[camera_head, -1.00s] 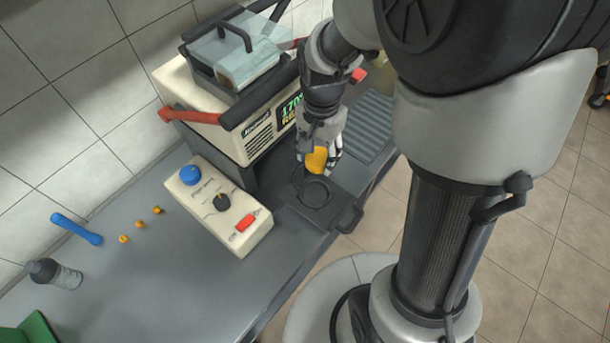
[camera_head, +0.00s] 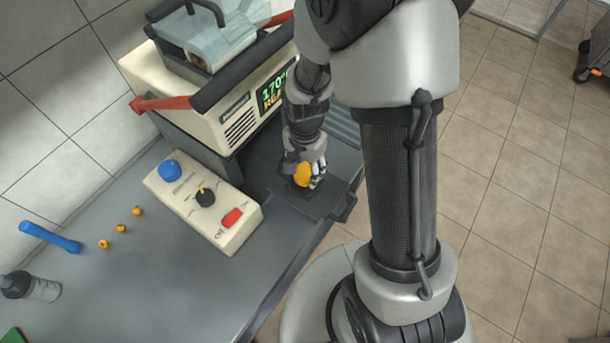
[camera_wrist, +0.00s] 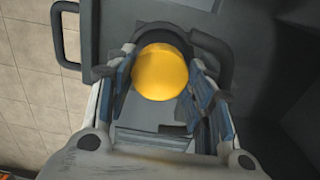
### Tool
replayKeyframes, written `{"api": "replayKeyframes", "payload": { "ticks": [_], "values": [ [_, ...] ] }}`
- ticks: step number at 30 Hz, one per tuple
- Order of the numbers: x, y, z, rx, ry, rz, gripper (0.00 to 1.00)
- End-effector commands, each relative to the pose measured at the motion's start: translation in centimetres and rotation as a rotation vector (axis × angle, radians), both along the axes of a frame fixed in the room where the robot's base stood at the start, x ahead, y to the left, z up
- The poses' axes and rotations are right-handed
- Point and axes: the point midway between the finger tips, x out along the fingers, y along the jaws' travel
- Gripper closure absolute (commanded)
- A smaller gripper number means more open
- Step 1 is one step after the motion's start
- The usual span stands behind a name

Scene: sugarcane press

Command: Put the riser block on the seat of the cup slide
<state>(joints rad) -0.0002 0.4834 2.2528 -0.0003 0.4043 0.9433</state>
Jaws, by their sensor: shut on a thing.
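The riser block is a yellow-orange round-topped piece (camera_head: 302,175), and it fills the space between my fingers in the wrist view (camera_wrist: 164,76). My gripper (camera_head: 305,178) is shut on it, with a finger on each side. The cup slide (camera_head: 325,203) is a dark flat tray with a handle, under the press; its plate also shows in the wrist view (camera_wrist: 105,22). The block is over the ring-shaped seat, which my gripper and the block mostly hide. I cannot tell whether the block touches the seat.
The cream press (camera_head: 215,105) with red levers stands just left of my gripper. A control box (camera_head: 203,207) with knobs and a red switch lies in front of it. A blue rod (camera_head: 50,237), several small orange pieces and a bottle (camera_head: 30,286) lie farther left.

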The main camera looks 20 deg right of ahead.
Motion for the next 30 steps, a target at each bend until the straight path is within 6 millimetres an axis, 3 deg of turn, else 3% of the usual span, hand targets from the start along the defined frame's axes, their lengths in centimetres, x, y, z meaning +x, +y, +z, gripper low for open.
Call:
{"api": "replayKeyframes", "payload": {
  "ticks": [3,6,23,24,30],
  "values": [
    [-0.1,0.0,-2.4,0.0,0.004,0.0,0.76],
    [-0.1,0.0,-3.3,0.0,0.003,0.0,0.76],
    [-0.1,0.0,-4.3,0.0,0.002,0.0,0.75],
    [-0.1,0.0,-4.3,0.0,0.004,0.0,0.49],
    [-0.3,0.0,-4.3,0.0,0.007,0.0,0.43]
  ]
}}
